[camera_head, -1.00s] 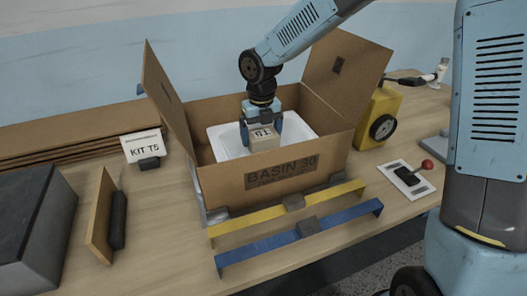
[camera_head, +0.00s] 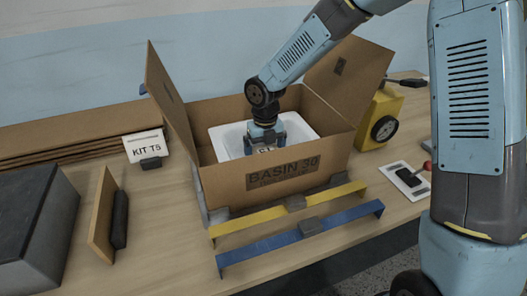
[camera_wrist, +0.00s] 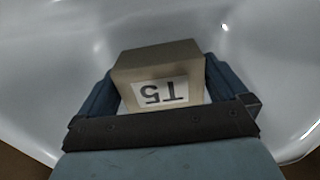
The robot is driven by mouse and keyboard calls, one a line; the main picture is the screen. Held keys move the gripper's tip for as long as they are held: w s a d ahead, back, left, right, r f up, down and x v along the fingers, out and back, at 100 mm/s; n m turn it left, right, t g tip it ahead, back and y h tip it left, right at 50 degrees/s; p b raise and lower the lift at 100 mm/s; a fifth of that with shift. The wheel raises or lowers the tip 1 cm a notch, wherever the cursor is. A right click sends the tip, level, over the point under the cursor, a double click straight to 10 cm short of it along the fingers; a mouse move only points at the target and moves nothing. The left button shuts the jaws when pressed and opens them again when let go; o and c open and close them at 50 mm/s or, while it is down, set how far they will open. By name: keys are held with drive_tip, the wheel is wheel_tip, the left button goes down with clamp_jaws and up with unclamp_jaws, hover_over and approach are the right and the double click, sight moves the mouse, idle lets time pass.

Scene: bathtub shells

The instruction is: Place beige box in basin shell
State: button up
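The beige box (camera_wrist: 158,62) carries a white T5 label and sits between the two fingers of my gripper (camera_wrist: 160,95) in the wrist view. The fingers press against its sides, so my gripper is shut on it. In the head view my gripper (camera_head: 265,140) is low inside the open carton, over the white basin shell (camera_head: 228,138). The basin's smooth white inside surrounds the box in the wrist view. I cannot tell whether the box touches the basin floor.
The cardboard carton (camera_head: 225,190) marked BASIN 30 has raised flaps at left and right. Yellow (camera_head: 250,222) and blue (camera_head: 260,246) bars lie in front. A KIT T5 sign (camera_head: 146,146) and dark block (camera_head: 35,220) stand left. A yellow device (camera_head: 392,108) stands right.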

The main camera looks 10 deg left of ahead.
sight(266, 150)
drive_tip(key=shift+r, duration=0.1)
wheel_tip(266, 150, up, 12)
idle(0.6)
